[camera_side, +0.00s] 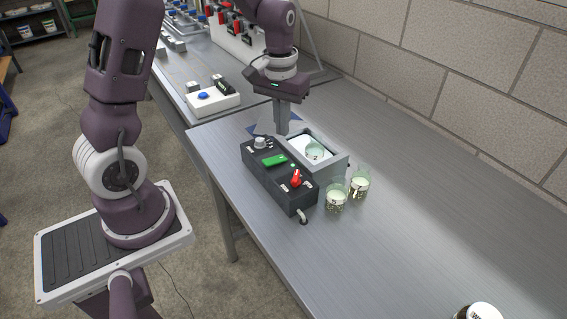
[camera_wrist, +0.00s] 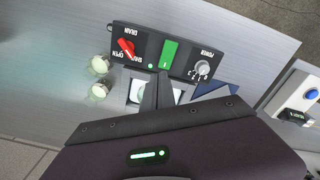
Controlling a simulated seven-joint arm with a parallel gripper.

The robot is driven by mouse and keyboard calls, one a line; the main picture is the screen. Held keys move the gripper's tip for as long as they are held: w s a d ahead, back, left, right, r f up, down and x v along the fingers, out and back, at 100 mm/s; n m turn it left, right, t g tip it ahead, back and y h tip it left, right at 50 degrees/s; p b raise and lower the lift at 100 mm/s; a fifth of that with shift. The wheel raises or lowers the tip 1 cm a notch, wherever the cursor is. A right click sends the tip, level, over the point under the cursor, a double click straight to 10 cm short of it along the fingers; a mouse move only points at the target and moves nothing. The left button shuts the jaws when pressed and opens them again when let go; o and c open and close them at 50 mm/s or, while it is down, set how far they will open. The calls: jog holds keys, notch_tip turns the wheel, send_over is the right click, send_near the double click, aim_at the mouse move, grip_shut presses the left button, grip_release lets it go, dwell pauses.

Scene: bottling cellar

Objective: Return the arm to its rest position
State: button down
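My gripper (camera_side: 282,132) points down beside the back left corner of a grey-rimmed basin (camera_side: 335,162), above the bench. Its fingers are together and hold nothing that I can see. In the wrist view the fingers (camera_wrist: 165,75) cross in front of the basin and hide part of it. A glass (camera_side: 314,152) stands in the basin, against a bright white inside. A dark control box (camera_side: 262,176) adjoins the basin, with a green panel, a red knob and a grey knob. My gripper is apart from the knobs.
Two glasses with pale contents (camera_side: 335,197) (camera_side: 360,184) stand in front of the basin. A white-lidded jar (camera_side: 484,312) is at the lower right edge. A white box with a blue button (camera_side: 212,97) is behind left. The bench's (camera_side: 430,215) right part is mostly clear, beside a block wall.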

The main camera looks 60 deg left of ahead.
jog(key=s+d+r+m+t, duration=0.2)
jog(key=s+d+r, duration=0.4)
jog(key=r, duration=0.4)
jog(key=s+d+r+m+t, duration=0.1)
jog(key=s+d+r, duration=0.1)
jog(key=s, duration=0.5)
jog(key=s+d+r+m+t, duration=0.2)
jog(key=s+d, duration=0.1)
jog(key=s, duration=0.4)
jog(key=shift+d+r+m, duration=0.25)
jog(key=shift+r+m, duration=0.05)
jog(key=shift+r, duration=0.05)
